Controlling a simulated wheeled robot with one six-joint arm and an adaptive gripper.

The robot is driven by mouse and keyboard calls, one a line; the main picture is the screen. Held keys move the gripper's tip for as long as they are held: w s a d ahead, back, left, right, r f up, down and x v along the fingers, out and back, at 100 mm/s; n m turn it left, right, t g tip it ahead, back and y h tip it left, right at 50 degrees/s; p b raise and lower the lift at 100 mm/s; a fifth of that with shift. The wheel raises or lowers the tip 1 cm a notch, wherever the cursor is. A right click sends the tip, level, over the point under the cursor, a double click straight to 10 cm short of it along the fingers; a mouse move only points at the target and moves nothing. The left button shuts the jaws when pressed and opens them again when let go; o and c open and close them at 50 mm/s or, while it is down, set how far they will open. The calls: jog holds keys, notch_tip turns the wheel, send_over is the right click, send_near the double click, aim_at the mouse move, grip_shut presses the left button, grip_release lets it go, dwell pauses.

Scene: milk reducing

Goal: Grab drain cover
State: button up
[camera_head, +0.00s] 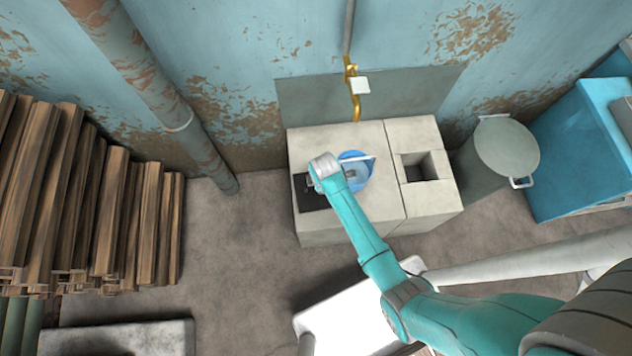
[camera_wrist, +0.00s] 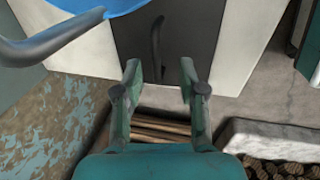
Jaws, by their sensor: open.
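The drain cover (camera_head: 316,198) is a flat dark plate set in the left part of the pale concrete block, partly hidden by my arm in the head view. In the wrist view the dark plate (camera_wrist: 187,38) shows ahead of the jaws, with a thin curved dark handle (camera_wrist: 157,48) standing on it. My gripper (camera_wrist: 160,72) is open, with the handle in line with the gap between its two fingers. Nothing is between the fingers that I can make out. I cannot tell how far above the plate the fingertips are.
A blue bucket (camera_head: 352,158) with a pale handle stands close beside the cover, under a brass tap (camera_head: 354,92). A square opening (camera_head: 428,167) is in the block's right part. A lidded grey bin (camera_head: 506,147) stands right; stacked wood (camera_head: 90,200) stands left.

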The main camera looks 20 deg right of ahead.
aim_at(308, 199)
jog(key=shift+w+d+f, duration=0.1)
jog(key=shift+w+f, duration=0.2)
jog(key=shift+f, duration=0.65)
jog(key=shift+w+d+f, duration=0.1)
jog(key=shift+w+f, duration=0.15)
jog(key=shift+f, duration=0.65)
jog(key=shift+w+f, duration=0.3)
jog(key=shift+f, duration=0.65)
grip_shut()
